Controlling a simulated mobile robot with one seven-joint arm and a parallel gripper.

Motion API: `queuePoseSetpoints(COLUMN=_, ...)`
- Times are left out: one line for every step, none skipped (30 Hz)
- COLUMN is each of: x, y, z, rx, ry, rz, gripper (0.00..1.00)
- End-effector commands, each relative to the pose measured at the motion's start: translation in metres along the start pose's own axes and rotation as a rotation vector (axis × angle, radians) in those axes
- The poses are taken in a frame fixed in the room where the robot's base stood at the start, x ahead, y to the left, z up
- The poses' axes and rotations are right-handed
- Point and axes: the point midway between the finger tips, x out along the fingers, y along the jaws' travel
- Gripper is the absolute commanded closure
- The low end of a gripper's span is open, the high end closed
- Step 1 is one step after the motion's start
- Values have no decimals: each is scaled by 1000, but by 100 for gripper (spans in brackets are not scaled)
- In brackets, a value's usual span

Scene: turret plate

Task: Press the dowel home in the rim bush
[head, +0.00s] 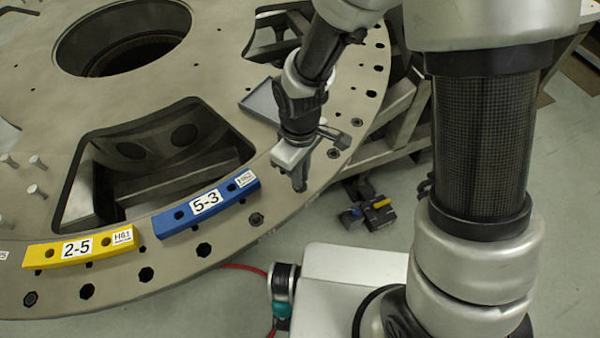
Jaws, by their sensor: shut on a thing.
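My gripper (299,180) points down at the rim of the large grey turret plate (222,92), to the right of the blue block. Its fingers are shut and close to the rim surface. The dowel between them is too small and too covered by the fingers to make out. The rim bush under the fingertips is hidden too, so I cannot tell how deep the dowel sits or whether it touches the bush. Other dark rim holes show along the edge, one at the lower left of my gripper (256,219).
A blue block (222,198) marked 5-3 and a yellow block (42,257) marked 2-5 lie along the rim. A shallow grey tray (258,108) lies behind my gripper. Several pins (36,189) stand at far left. The plate has large openings (110,200). Dark items (367,214) lie below, right.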

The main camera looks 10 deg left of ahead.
Motion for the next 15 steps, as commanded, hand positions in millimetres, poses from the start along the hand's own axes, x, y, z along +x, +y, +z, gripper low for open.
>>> queuePoseSetpoints(x=2, y=0, z=0, rx=0, ry=-1, rz=-1, gripper=100)
queuePoseSetpoints(x=2, y=0, z=0, rx=0, ry=-1, rz=-1, gripper=100)
queuePoseSetpoints(x=2, y=0, z=0, rx=0, ry=-1, rz=-1, gripper=100)
queuePoseSetpoints(x=2, y=0, z=0, rx=0, ry=-1, rz=-1, gripper=100)
queuePoseSetpoints(x=3, y=0, z=0, rx=0, ry=-1, rz=-1, gripper=100)
queuePoseSetpoints(x=3, y=0, z=0, rx=0, ry=-1, rz=-1, gripper=100)
queuePoseSetpoints(x=3, y=0, z=0, rx=0, ry=-1, rz=-1, gripper=100)
queuePoseSetpoints(x=3, y=0, z=0, rx=0, ry=-1, rz=-1, gripper=100)
queuePoseSetpoints(x=4, y=0, z=0, rx=0, ry=-1, rz=-1, gripper=100)
queuePoseSetpoints(x=4, y=0, z=1, rx=0, ry=-1, rz=-1, gripper=100)
queuePoseSetpoints(x=4, y=0, z=1, rx=0, ry=-1, rz=-1, gripper=100)
queuePoseSetpoints(x=5, y=0, z=1, rx=0, ry=-1, rz=-1, gripper=100)
queuePoseSetpoints(x=5, y=0, z=1, rx=0, ry=-1, rz=-1, gripper=100)
queuePoseSetpoints(x=5, y=0, z=1, rx=0, ry=-1, rz=-1, gripper=100)
queuePoseSetpoints(x=5, y=0, z=1, rx=0, ry=-2, rz=-1, gripper=100)
